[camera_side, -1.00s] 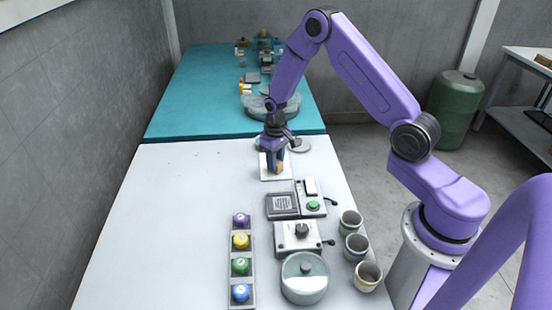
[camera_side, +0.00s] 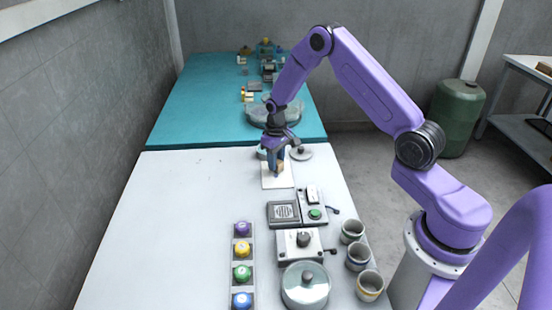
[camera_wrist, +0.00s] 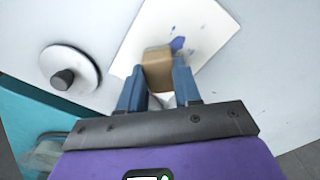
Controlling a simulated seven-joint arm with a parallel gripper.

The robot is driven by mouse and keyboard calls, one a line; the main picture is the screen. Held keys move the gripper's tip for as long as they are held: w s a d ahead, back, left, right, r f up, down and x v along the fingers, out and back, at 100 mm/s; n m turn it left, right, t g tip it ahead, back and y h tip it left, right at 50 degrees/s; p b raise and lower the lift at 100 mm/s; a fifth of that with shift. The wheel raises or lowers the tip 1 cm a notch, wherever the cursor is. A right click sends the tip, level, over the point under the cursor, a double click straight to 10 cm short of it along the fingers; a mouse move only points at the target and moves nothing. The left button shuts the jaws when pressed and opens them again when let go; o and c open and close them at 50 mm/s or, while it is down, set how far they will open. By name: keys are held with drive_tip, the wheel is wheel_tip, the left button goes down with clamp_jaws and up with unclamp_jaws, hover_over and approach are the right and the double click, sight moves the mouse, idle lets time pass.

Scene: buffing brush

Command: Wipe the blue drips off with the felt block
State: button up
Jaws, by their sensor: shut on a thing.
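My gripper (camera_wrist: 158,88) is shut on the tan felt block (camera_wrist: 157,66), held between its two blue fingers. The block is over the white board (camera_wrist: 205,18), and I cannot tell for sure whether it touches it. Blue drips (camera_wrist: 178,43) show on the board just beyond the block's edge in the wrist view, with a few small specks around them. In the side view my gripper (camera_side: 275,172) points down over the white board (camera_side: 268,184), and the block is mostly hidden behind the fingers.
Boxes with switches (camera_side: 299,242), several cups (camera_side: 357,252), a glass-lidded pan (camera_side: 305,288) and a rack of coloured knobs (camera_side: 241,272) stand nearer the camera. The white table's left side (camera_side: 180,220) is clear.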

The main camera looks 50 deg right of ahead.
drive_tip(key=shift+s+a, duration=2.15)
drive_tip(key=shift+a, duration=0.05)
wheel_tip(320, 180, up, 8)
drive_tip(key=shift+d, duration=0.1)
